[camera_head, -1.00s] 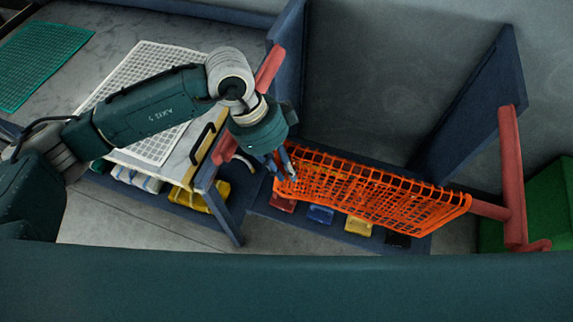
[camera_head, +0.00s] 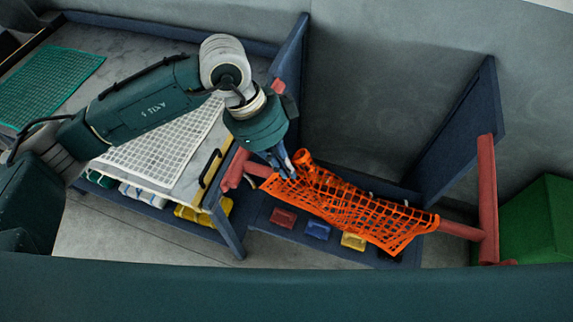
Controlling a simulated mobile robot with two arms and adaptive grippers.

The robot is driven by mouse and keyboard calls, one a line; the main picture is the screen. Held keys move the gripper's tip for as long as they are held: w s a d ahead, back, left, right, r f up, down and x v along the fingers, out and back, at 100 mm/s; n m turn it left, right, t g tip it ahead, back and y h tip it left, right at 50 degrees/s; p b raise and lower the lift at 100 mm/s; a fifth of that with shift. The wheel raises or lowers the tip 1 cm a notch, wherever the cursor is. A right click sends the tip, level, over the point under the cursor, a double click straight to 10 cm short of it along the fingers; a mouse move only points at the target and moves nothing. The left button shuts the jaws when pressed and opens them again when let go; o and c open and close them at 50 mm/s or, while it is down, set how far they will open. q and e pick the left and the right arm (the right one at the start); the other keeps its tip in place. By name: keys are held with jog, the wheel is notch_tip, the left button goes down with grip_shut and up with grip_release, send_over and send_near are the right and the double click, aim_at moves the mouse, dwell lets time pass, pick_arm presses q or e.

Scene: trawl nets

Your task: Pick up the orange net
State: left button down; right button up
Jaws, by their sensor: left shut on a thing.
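The orange net (camera_head: 350,208) hangs over a red rail between two blue uprights. It slopes down to the right, and its left end is bunched up higher than the rest. My left gripper (camera_head: 287,172) is shut on the net at its upper left end. The net's right part still lies against the rail near its right end. My right gripper is not in view.
The red rail (camera_head: 460,230) ends at a red post (camera_head: 487,200) beside a green box (camera_head: 540,222). Below are red (camera_head: 283,218), blue (camera_head: 318,230) and yellow (camera_head: 353,241) items on a shelf. A table at left carries a white net (camera_head: 165,148) and a green net (camera_head: 50,85).

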pick_arm(q)
notch_tip(320, 180, up, 26)
jog(key=p, duration=0.5)
jog(key=shift+f, duration=0.1)
